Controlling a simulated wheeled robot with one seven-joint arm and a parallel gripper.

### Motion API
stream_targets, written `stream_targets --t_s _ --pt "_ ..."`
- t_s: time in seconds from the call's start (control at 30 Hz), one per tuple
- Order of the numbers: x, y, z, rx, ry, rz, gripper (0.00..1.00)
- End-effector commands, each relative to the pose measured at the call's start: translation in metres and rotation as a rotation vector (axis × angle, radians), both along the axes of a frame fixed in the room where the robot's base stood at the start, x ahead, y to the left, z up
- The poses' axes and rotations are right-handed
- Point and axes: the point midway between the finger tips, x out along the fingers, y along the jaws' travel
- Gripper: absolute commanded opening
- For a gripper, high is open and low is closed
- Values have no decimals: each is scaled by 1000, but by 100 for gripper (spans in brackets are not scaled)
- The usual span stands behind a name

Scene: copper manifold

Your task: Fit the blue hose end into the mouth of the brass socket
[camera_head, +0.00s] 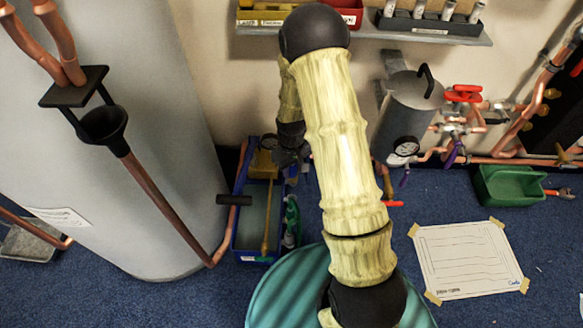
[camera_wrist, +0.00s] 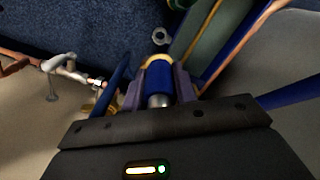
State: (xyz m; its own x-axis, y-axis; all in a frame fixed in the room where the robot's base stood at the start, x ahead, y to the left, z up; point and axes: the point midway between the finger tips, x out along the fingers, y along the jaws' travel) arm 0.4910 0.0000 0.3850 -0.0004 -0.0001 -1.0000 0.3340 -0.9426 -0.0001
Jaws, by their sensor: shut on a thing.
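In the wrist view my gripper (camera_wrist: 159,88) is shut on the blue hose end (camera_wrist: 159,76), a short blue cylinder with a silver part (camera_wrist: 159,101) on the near side. A yellow, brass-coloured rim (camera_wrist: 159,60) shows at its far end, between the fingertips. I cannot tell whether this rim is the brass socket or part of the hose end, nor whether the hose end is inside anything. In the head view my gripper (camera_head: 290,155) is small and dark beside my arm, over the back of the blue tray (camera_head: 237,236). The hose end cannot be made out there.
A silver nut (camera_wrist: 161,36) lies on the blue carpet just beyond the fingertips. A grey tank (camera_head: 150,120) stands left; a steel cylinder with a gauge (camera_head: 410,105) and copper pipes (camera_head: 510,140) stand right. A green bin (camera_head: 508,186) and a taped sheet (camera_head: 468,258) lie on the carpet.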

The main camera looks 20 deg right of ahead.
Motion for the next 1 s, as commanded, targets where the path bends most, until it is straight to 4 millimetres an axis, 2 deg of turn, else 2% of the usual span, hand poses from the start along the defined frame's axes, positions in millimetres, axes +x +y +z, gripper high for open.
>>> stream_targets --t_s 0.63,1.0 --pt "1 -1 43 -4 2 1 2" --pt "0 0 45 0 -1 0 2"
